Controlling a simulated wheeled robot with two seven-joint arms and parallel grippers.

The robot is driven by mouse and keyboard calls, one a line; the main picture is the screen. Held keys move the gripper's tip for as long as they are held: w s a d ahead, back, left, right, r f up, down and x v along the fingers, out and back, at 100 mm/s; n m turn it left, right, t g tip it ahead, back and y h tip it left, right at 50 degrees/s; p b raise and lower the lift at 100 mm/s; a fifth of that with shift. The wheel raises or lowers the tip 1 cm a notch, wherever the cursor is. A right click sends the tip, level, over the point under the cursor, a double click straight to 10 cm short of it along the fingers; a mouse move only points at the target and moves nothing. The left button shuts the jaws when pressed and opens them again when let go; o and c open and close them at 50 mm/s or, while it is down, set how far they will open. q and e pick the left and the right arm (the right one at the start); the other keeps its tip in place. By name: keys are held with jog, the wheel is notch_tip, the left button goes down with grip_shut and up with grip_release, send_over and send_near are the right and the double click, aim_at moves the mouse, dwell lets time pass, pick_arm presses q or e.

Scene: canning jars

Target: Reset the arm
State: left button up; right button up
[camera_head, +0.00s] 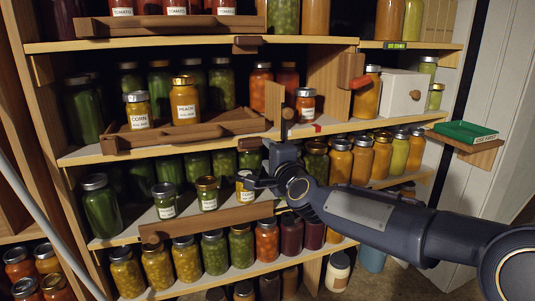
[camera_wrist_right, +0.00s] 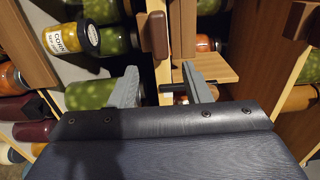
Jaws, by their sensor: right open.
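My right arm (camera_head: 375,218) reaches in from the lower right across the front of the shelves. The corn jar (camera_wrist_right: 65,38) lies outside the fingers at upper left there. Whether a finger touches anything is unclear. My left gripper is not in view.
A wooden tray (camera_head: 205,133) on the second shelf holds a corn jar and a peach jar (camera_head: 185,101). A vertical wooden divider (camera_head: 275,104) stands just above my gripper. Several orange jars (camera_head: 340,161) fill the shelf behind my arm. A green tray (camera_head: 464,133) sits at right.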

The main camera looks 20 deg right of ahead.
jog(key=s+f+n+g+y, duration=0.1)
jog(key=s+f+n+g, duration=0.35)
jog(key=s+f, duration=0.55)
jog(key=s+a+f+n+g+y, duration=0.1)
jog(key=s+f+n+g, duration=0.4)
jog(key=s, duration=1)
jog(key=s+f+n+g+y, duration=0.1)
jog(key=s+f+n+g, duration=0.2)
jog(key=s+f+n, duration=0.65)
jog(key=s+r+m+p, duration=0.2)
jog(key=s+r+p, duration=0.1)
jog(key=r+p, duration=3.4)
notch_tip(320, 180, up, 2)
jog(key=shift+r+m+p, duration=0.1)
jog(key=shift+m+p, duration=0.2)
jog(key=shift+m, duration=0.1)
jog(key=shift+a, duration=0.1)
jog(key=shift+c, duration=0.3)
